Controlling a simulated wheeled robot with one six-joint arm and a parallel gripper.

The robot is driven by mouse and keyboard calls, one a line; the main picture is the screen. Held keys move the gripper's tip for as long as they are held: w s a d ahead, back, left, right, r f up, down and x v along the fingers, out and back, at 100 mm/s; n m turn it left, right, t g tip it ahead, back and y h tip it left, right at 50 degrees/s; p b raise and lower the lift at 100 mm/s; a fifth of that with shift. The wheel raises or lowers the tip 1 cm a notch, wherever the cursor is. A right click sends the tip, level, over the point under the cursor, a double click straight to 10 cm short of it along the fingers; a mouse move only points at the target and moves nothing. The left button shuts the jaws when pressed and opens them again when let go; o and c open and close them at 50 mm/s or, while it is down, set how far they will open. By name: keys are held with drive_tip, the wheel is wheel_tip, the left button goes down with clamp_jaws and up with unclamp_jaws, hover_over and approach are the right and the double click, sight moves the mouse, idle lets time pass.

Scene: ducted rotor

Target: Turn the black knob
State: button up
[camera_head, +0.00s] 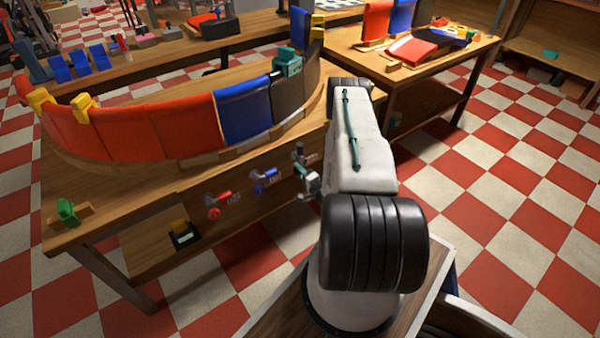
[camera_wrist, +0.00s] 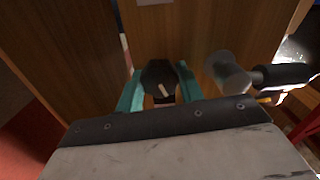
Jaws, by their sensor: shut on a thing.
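The black knob (camera_wrist: 158,74) sits on the brown wooden front of the bench in the wrist view. It has a pale pointer mark on its face, tilted slightly off upright. My gripper (camera_wrist: 160,82) is shut on it, with one teal finger on each side. In the head view my arm reaches to the bench front, right of the blue knob (camera_head: 264,176) and the red knob (camera_head: 218,203). The black knob is hard to make out there among the gripper parts.
The wooden bench (camera_head: 200,185) carries a curved row of red, blue and dark panels. A grey rounded part (camera_wrist: 228,72) lies close to the right of my fingers in the wrist view. A second table (camera_head: 400,75) stands behind my arm. Checkered floor is free on the right.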

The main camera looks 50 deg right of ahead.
drive_tip(key=shift+m, duration=0.9)
drive_tip(key=shift+s, duration=0.1)
drive_tip(key=o, duration=0.7)
drive_tip(key=v, duration=0.7)
drive_tip(key=shift+s+a, duration=0.1)
drive_tip(key=shift+s, duration=0.3)
